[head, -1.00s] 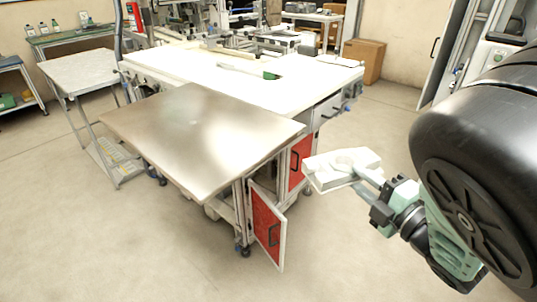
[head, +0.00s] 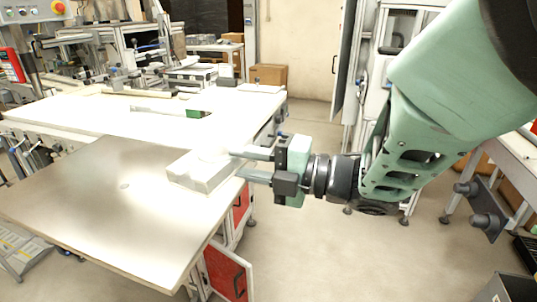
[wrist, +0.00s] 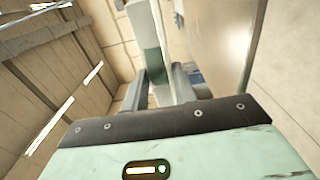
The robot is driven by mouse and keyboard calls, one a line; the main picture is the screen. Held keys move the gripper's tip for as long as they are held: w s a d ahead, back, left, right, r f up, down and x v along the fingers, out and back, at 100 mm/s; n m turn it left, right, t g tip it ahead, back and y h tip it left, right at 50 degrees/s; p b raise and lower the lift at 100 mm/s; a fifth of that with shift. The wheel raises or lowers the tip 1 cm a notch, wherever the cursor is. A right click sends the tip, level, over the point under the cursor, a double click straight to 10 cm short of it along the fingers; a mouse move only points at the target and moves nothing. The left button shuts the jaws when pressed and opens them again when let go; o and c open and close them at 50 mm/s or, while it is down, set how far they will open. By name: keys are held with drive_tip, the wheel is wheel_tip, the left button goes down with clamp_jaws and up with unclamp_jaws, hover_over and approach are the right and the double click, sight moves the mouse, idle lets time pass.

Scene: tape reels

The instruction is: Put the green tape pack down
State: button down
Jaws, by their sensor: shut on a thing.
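My gripper (head: 240,164) comes in from the right and is shut on a pale, blocky tape pack (head: 202,172). In the head view the pack looks white. In the wrist view the pack (wrist: 147,25) stands between the two fingers and a dark green patch shows there. The pack is over the right edge area of the bare steel table top (head: 95,195), roughly level. I cannot tell whether it touches the top or hangs just above it.
A white workbench (head: 60,112) adjoins behind the steel top, with a small green item (head: 198,113) and a long pale bar on it. An open red cabinet door (head: 225,275) hangs below the front right edge. Most of the steel top is clear.

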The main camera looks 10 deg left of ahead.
drive_tip(key=shift+a+f, duration=0.1)
drive_tip(key=shift+a, duration=0.25)
wheel_tip(320, 180, down, 10)
drive_tip(key=shift+a, duration=0.15)
drive_tip(key=c, duration=1.1)
unclamp_jaws()
